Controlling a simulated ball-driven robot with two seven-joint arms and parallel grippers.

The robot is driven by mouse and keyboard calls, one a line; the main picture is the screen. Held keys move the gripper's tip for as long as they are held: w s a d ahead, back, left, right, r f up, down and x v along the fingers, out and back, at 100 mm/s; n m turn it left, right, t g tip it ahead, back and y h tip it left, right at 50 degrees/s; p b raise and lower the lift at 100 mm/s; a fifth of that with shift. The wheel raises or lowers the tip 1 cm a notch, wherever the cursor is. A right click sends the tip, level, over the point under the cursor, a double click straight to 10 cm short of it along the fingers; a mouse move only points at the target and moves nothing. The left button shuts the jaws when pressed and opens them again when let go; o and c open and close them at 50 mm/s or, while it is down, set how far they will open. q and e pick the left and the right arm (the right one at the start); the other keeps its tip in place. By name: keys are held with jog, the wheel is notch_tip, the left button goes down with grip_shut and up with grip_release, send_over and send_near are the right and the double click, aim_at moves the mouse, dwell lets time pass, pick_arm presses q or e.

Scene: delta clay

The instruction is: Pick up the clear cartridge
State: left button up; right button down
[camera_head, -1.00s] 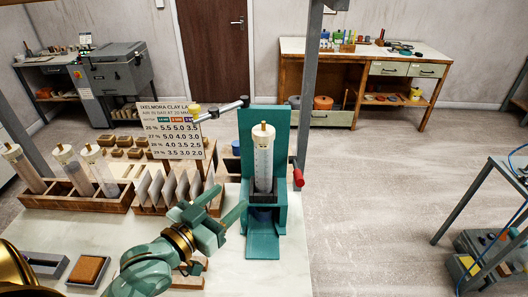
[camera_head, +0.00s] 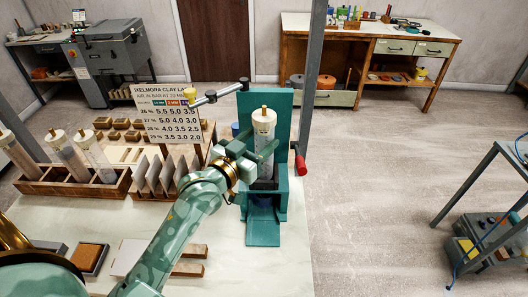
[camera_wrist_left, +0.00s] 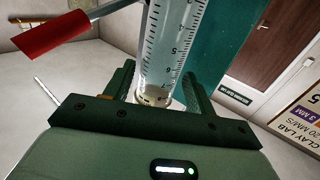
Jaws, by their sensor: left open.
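A clear cartridge (camera_head: 263,138) with a white cap and brass tip stands upright in the teal press stand (camera_head: 281,112). Its printed scale shows in the left wrist view (camera_wrist_left: 172,40). My left gripper (camera_head: 260,145) is at the cartridge, coming in from the left front, with its jaws open. In the left wrist view the cartridge stands between the two fingers, and I cannot tell whether either touches it. The cartridge's lower part is partly hidden by my gripper in the head view. My right gripper is not in view.
A red-handled lever (camera_head: 300,165) is on the press's right side. A wooden rack (camera_head: 75,184) at left holds more capped cartridges. A lettered board (camera_head: 167,113) and upright plates (camera_head: 160,172) stand left of the press. A grey post (camera_head: 311,80) rises at right.

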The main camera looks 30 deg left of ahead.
pick_arm(q)
jog(key=w, duration=0.4)
jog(key=shift+w+d+f, duration=0.1)
jog(key=shift+w+d, duration=0.15)
jog(key=shift+d, duration=0.1)
jog(key=shift+s, duration=0.1)
jog(key=c, duration=1.1)
